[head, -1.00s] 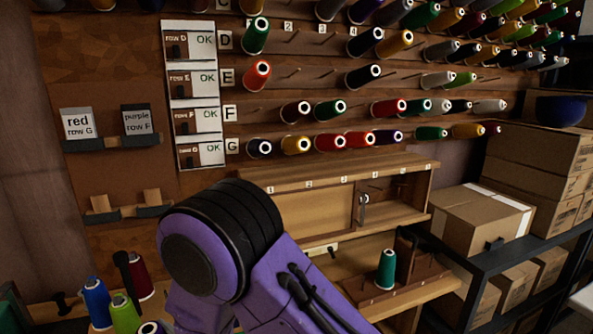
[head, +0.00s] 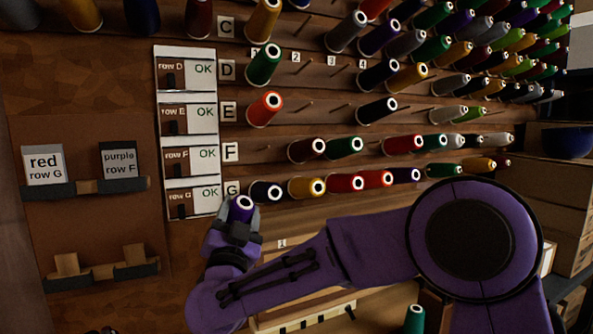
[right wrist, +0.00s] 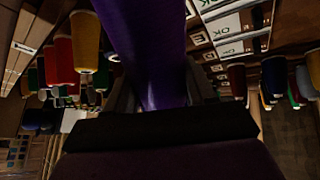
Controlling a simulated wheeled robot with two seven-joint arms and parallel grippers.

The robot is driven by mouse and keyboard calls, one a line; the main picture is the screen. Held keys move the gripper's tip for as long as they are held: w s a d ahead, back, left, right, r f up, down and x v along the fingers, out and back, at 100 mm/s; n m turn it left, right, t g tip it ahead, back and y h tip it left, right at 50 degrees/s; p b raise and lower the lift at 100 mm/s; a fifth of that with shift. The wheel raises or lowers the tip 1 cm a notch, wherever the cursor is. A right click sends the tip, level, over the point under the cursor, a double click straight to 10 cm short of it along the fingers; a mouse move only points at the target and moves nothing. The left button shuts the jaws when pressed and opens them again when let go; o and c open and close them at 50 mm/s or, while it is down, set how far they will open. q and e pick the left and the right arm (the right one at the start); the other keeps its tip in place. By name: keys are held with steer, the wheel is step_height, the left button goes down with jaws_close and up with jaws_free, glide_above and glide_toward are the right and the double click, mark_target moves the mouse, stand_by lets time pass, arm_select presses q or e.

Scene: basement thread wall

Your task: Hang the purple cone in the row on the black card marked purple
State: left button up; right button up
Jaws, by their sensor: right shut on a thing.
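The black card (head: 119,162) reads "purple row F" and stands on the left board. The row F label (head: 230,151) is on the thread wall, with a bare peg (head: 262,149) between it and a dark red cone (head: 307,150). My right gripper (head: 238,217) is shut on the purple cone (head: 241,207), in front of the wall near the row G label and below row F. The right wrist view shows the purple cone (right wrist: 152,50) large between the fingers. My left gripper is not seen.
A white card (head: 43,165) reads "red row G". Cones crowd the pegs around; row G has a black cone (head: 264,193) close right of my gripper and a yellow cone (head: 306,187). White OK cards (head: 205,158) stand left of the labels. Boxes (head: 560,180) are at right.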

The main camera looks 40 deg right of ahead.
steer(key=s+d+r+m+g+h, duration=0.4)
steer(key=r+m+g+h, duration=0.25)
steer(key=m+g, duration=0.3)
steer(key=s+d+r+m+g+h, duration=0.35)
steer(key=r+m+g+h, duration=0.25)
steer(key=r+m+g, duration=0.3)
steer(key=shift+w+d+f+p, duration=0.65)
steer(key=shift+w+p, duration=0.85)
steer(key=shift+w, duration=0.7)
steer(key=shift+w+d+f+p, duration=0.7)
steer(key=shift+w+p, duration=0.8)
steer(key=shift+w, duration=0.7)
steer(key=shift+w+d+f+p, duration=0.65)
steer(key=shift+w+p, duration=0.85)
steer(key=shift+w, duration=0.7)
steer(key=shift+a+f+b, duration=0.15)
steer(key=shift+f+b, duration=0.15)
steer(key=shift+b, duration=0.5)
